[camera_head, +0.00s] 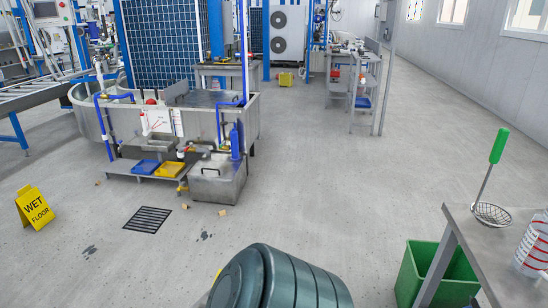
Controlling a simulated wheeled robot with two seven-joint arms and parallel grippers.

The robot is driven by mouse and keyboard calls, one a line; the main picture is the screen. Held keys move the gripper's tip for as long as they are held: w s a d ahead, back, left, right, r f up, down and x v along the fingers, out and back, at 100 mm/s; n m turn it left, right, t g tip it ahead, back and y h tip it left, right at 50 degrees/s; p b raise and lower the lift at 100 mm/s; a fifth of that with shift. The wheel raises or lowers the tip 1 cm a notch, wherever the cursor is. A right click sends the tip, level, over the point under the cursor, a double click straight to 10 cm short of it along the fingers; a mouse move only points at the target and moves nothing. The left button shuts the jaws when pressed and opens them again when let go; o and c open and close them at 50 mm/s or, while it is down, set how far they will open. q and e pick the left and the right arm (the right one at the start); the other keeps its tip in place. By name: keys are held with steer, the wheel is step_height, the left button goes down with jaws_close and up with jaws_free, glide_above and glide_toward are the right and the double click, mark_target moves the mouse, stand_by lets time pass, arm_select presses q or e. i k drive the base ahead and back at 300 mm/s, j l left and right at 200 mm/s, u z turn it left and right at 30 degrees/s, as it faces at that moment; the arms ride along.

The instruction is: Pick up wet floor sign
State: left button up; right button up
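The yellow wet floor sign (35,207) stands upright on the grey floor at the far left. Its black letters read "WET FLOOR". The floor around it is open and nothing touches it. Neither of my grippers shows in the head view.
A dark green ribbed rounded object (285,280) fills the bottom middle. A metal table (490,245) with a green-handled skimmer (490,205) stands at right, beside a green bin (425,270). The pump station tank (200,120) stands behind a floor grate (147,219). Small debris lies near the grate.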

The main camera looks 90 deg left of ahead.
mark_target(32, 208)
steer(key=u, duration=4.45)
